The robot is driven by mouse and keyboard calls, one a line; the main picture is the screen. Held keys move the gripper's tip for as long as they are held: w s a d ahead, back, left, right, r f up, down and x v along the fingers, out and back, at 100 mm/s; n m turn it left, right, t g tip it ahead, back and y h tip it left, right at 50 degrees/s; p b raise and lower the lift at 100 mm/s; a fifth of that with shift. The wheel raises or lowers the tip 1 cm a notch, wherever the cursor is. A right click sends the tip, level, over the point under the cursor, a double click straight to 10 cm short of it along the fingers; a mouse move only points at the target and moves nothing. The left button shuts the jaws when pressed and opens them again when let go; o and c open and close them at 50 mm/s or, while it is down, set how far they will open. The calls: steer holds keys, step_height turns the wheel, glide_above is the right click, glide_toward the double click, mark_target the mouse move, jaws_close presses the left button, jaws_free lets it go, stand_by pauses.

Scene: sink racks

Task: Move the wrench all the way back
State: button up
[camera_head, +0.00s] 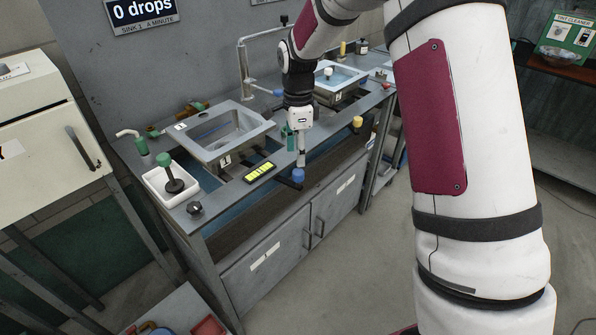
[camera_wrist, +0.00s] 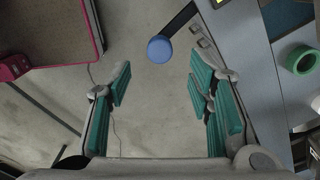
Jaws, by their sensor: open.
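A dark lever with a round blue knob at its end sticks out from the counter's front edge; it looks like the wrench. Its blue knob (camera_head: 298,175) is just below my gripper (camera_head: 301,160) in the head view. In the wrist view the blue knob (camera_wrist: 160,48) lies above the space between the open teal fingers of my gripper (camera_wrist: 158,85), apart from them. The dark bar (camera_wrist: 181,18) runs from the knob up and right to the counter. The gripper is open and empty. The far end of the bar is cut off.
The counter (camera_head: 192,225) holds a left sink (camera_head: 215,128), a right sink (camera_head: 342,77), a yellow display (camera_head: 260,172) and a white tray (camera_head: 165,180). Another knob, yellow (camera_head: 357,121), stands right along the front edge. Grey cabinet doors (camera_head: 280,250) are below. The floor in front is clear.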

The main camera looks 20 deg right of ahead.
mark_target(298, 172)
step_height(298, 172, down, 8)
steer(key=shift+r, duration=0.2)
jaws_close()
